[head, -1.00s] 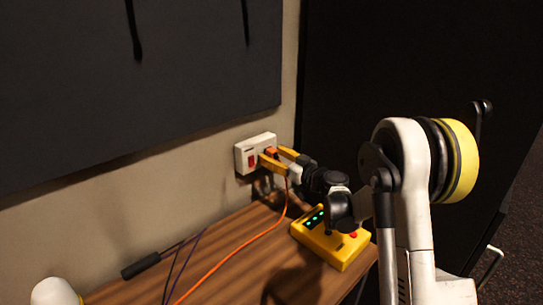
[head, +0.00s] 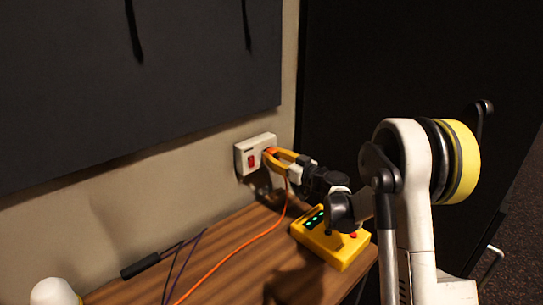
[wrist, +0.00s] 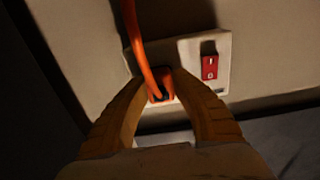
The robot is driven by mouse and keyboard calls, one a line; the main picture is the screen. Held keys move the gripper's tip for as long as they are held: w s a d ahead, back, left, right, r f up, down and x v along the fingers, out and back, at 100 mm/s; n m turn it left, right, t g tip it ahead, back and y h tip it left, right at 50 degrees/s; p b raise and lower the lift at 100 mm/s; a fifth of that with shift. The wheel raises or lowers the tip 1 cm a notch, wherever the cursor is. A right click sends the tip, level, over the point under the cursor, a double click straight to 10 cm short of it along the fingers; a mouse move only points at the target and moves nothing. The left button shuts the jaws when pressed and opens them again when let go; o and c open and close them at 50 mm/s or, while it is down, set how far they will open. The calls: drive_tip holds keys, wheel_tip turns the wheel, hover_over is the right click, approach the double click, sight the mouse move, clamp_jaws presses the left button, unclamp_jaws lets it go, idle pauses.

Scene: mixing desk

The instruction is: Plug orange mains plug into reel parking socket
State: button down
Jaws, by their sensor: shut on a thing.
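The orange mains plug (head: 271,150) is at the right half of a white wall socket (head: 241,160), with its body against the faceplate. It also shows in the wrist view (wrist: 158,87), with its orange cable leaving upward there. My gripper (head: 271,157) has its yellow fingers shut on the plug, one on each side, as the wrist view also shows (wrist: 160,82). The fingers hide part of the plug, and its pins do not show. I cannot make out a reel or its parking socket in these views.
A red rocker switch (head: 251,160) is on the socket's left half. Below my wrist, a yellow box with green lights (head: 335,245) sits on the wooden desk (head: 215,265). The orange cable (head: 237,250) runs across the desk. A black stick-shaped item (head: 140,267) lies at left.

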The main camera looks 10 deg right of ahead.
sight(275, 157)
drive_tip(key=shift+s+d, duration=0.1)
drive_tip(key=shift+b+v, duration=0.45)
drive_tip(key=shift+v, duration=2.4)
